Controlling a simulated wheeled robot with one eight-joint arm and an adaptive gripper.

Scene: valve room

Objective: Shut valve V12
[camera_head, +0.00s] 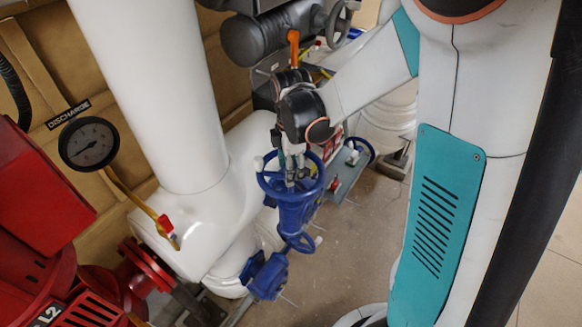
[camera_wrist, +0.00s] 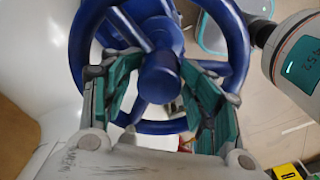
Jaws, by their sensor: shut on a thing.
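A blue valve (camera_head: 296,216) stands on the white pipework near the middle of the head view. Its blue handwheel (camera_head: 321,178) faces up and also fills much of the wrist view (camera_wrist: 240,50), with its hub and spokes in sight. No V12 tag can be read in either view. My gripper (camera_head: 290,178) is down on the handwheel from above. In the wrist view its teal-padded fingers (camera_wrist: 163,88) stand on either side of the hub, among the spokes and inside the rim. It is shut on the handwheel; the exact contact points are partly hidden.
A thick white pipe (camera_head: 150,85) stands left of the valve. A discharge gauge (camera_head: 90,143) and red machinery (camera_head: 40,185) are at the left. Another blue handwheel (camera_head: 368,148) is close on the right. A grey handwheel (camera_head: 338,24) is at the back. Floor (camera_head: 345,240) shows at right.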

